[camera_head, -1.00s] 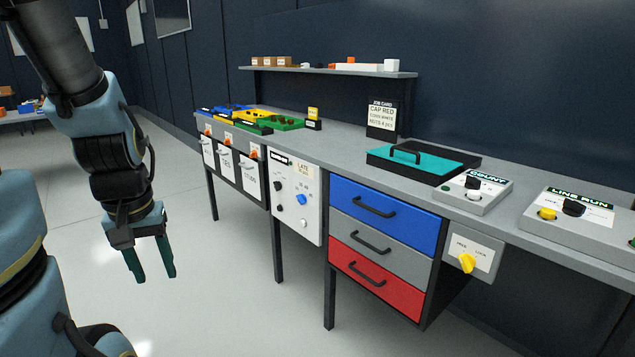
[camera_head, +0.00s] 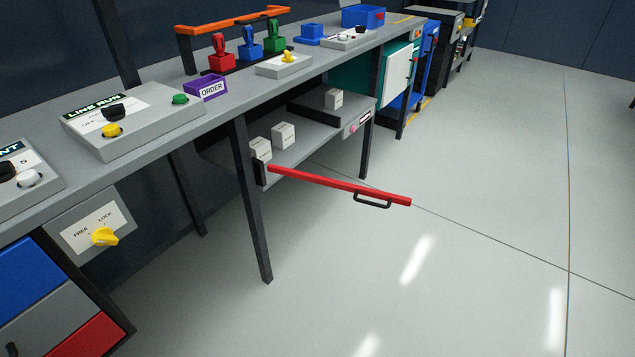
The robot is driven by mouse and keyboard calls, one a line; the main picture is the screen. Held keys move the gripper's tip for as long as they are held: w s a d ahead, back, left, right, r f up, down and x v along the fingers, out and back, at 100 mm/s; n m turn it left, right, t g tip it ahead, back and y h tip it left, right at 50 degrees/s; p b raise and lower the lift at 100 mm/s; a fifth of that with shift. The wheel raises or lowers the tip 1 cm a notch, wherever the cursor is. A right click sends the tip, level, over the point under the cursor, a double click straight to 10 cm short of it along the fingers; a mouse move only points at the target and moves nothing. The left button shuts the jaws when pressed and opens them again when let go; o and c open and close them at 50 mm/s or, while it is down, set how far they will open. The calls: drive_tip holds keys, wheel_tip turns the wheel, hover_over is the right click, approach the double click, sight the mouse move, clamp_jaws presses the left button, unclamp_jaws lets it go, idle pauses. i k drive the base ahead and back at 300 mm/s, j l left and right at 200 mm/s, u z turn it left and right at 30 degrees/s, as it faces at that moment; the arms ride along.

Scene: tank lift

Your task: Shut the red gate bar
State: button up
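The red gate bar (camera_head: 340,184) sticks out from the bench front over the open floor, roughly level. Its left end meets a dark post (camera_head: 260,172) at the lower shelf, and its free end points right. A black handle (camera_head: 372,201) hangs on its side near the free end. A small pink-red part (camera_head: 353,129) sits at the right end of the shelf front, apart from the bar. My gripper is not in view now.
White boxes (camera_head: 283,135) stand on the lower shelf (camera_head: 318,146) behind the bar. A bench leg (camera_head: 253,215) stands left of the bar. The grey floor (camera_head: 480,200) to the right is clear. Drawers (camera_head: 45,320) are at lower left.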

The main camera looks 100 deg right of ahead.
sight(357, 189)
drive_tip(key=z, duration=3.6)
drive_tip(key=i+u, duration=0.55)
drive_tip(key=u, duration=0.15)
drive_tip(key=i+u, duration=0.35)
drive_tip(key=k, duration=0.1)
